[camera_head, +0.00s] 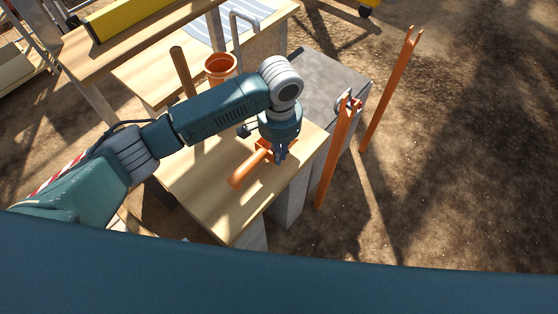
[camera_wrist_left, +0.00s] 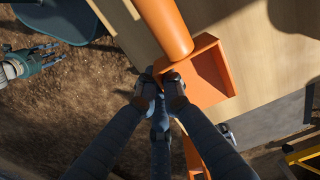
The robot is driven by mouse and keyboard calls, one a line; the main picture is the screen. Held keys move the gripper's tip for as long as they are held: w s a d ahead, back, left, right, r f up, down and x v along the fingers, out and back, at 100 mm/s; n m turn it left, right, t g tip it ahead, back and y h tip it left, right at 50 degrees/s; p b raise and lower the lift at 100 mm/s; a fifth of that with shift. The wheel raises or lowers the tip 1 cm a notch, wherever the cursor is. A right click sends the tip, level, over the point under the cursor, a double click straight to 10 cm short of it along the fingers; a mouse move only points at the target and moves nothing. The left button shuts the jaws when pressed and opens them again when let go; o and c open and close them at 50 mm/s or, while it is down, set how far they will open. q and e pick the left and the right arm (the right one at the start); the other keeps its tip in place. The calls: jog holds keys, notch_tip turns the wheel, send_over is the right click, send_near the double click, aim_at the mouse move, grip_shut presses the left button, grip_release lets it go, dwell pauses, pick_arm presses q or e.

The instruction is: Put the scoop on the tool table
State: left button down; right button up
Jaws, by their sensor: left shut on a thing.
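The orange scoop (camera_head: 243,171) is over the light wooden table (camera_head: 222,213), with its handle toward the front left. I cannot tell whether it touches the top. My left gripper (camera_head: 281,155) is shut on it, partly hiding its pan. In the left wrist view the fingertips (camera_wrist_left: 160,86) pinch the wall at the corner of the scoop's square pan (camera_wrist_left: 207,75), beside the handle's base. My right gripper (camera_wrist_left: 45,58) shows at the left of the wrist view with its fingers spread and empty.
A terracotta pot (camera_head: 220,66) stands behind my left arm. Orange posts (camera_head: 338,155) rise just right of the table, and a grey slab (camera_head: 325,82) lies behind it. A yellow bar (camera_head: 130,17) is on a wooden surface at upper left. The table's front part is bare.

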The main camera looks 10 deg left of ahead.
aim_at(279, 169)
pick_arm(q)
jog(key=shift+f, duration=2.3)
jog(key=shift+f, duration=0.1)
jog(key=c, duration=1.9)
grip_release()
notch_tip(279, 169, up, 12)
